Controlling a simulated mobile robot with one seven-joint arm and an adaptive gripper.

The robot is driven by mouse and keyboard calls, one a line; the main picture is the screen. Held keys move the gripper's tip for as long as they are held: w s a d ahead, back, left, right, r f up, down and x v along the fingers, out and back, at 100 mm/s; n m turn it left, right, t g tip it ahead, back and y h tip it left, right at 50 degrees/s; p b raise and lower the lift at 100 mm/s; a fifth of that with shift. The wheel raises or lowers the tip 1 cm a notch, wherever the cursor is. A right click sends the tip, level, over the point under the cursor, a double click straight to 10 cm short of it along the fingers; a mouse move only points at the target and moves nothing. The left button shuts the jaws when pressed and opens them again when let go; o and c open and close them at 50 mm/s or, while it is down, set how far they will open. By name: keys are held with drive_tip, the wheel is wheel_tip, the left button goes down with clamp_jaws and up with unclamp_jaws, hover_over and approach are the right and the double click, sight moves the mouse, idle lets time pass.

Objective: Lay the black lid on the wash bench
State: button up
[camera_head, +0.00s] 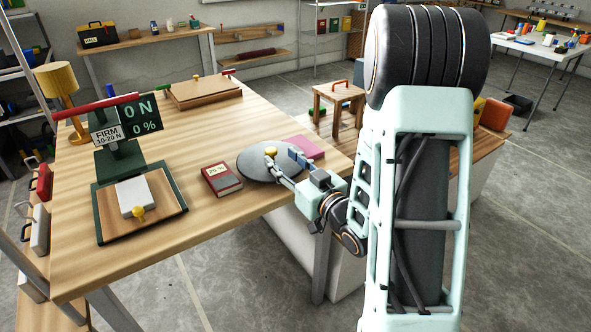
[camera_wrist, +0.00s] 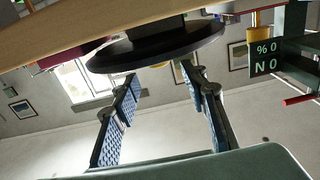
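A round dark disc (camera_head: 255,168) with a yellow knob, which I take as the black lid, is at the right part of the near wooden table. In the wrist view the dark disc (camera_wrist: 110,59) is near the upper edge, in front of a black block or stem. My gripper (camera_head: 282,158) reaches in from the right, its fingertips beside the knob. No bench is labelled as the wash bench.
A red box (camera_head: 221,179) and a pink pad (camera_head: 303,147) flank the disc. A green-framed scale (camera_head: 176,208) carries a white block; its display (camera_head: 142,115) reads 0 N. Another wooden surface (camera_head: 486,138) lies behind my arm. The front table area is clear.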

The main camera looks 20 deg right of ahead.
drive_tip(key=v, duration=0.1)
drive_tip(key=p+v, duration=0.1)
drive_tip(key=v, duration=0.1)
drive_tip(key=shift+s+r, duration=0.15)
drive_tip(key=shift+r, duration=0.15)
drive_tip(key=shift+d+p, duration=0.1)
drive_tip(key=shift+p, duration=1.15)
drive_tip(key=p, duration=0.3)
drive_tip(key=shift+s+d+f, duration=0.1)
drive_tip(key=shift+s+d, duration=0.1)
drive_tip(key=shift+s, duration=0.1)
drive_tip(key=shift+o, duration=0.3)
drive_tip(key=p+v, duration=0.1)
drive_tip(key=p, duration=0.3)
drive_tip(key=shift+s+f+p, duration=0.1)
drive_tip(key=shift+s+p, duration=0.3)
drive_tip(key=shift+s, duration=0.05)
